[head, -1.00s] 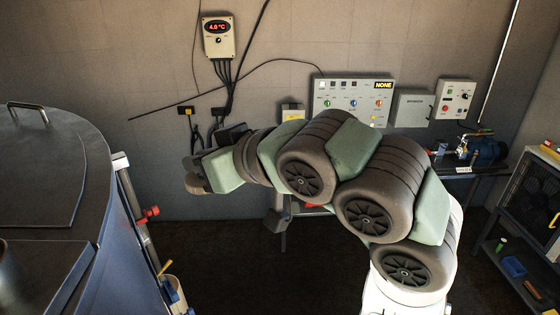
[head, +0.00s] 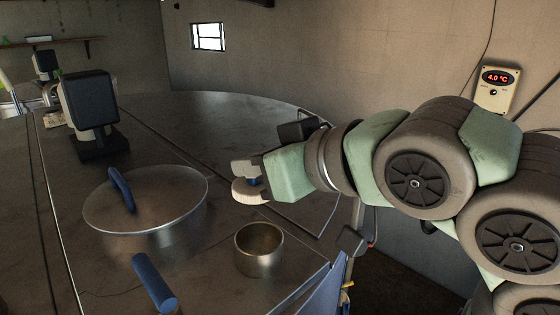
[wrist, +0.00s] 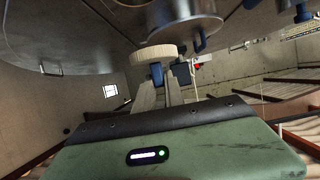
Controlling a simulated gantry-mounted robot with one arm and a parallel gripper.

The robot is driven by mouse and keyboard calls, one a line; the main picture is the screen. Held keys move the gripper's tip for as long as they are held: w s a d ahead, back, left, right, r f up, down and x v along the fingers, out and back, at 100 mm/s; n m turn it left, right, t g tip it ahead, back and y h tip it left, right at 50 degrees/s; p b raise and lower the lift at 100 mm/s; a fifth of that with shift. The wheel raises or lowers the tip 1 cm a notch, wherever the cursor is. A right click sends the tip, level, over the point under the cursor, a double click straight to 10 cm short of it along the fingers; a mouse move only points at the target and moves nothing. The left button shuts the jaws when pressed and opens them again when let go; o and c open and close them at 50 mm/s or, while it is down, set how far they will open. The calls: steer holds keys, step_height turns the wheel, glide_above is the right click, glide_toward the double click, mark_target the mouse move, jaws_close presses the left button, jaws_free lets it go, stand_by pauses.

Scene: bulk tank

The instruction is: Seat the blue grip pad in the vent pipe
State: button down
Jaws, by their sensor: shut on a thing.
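My gripper (head: 248,178) is above the tank top and shut on the blue grip pad. The pad shows as a pale round disc with a ribbed edge (head: 250,192) and a blue part above it between the fingers. In the wrist view the disc (wrist: 155,54) lies across the fingertips, with its blue grip (wrist: 157,74) between them. The vent pipe (head: 259,264) is a short, open, upright metal cylinder on the tank top. In the head view the pad appears beyond and above the pipe, apart from it. Part of the blue grip is hidden by the fingers.
A round lidded hatch (head: 165,208) with a blue handle stands left of the pipe. A blue cylindrical handle (head: 154,284) is in front. A dark boxy unit (head: 90,105) stands further back. The tank top (head: 215,120) behind is clear.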

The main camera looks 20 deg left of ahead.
steer(key=shift+f, duration=5.25)
steer(key=c, duration=1.3)
jaws_free()
steer(key=shift+c, duration=0.2)
step_height(320, 180, up, 7)
steer(key=shift+r, duration=0.1)
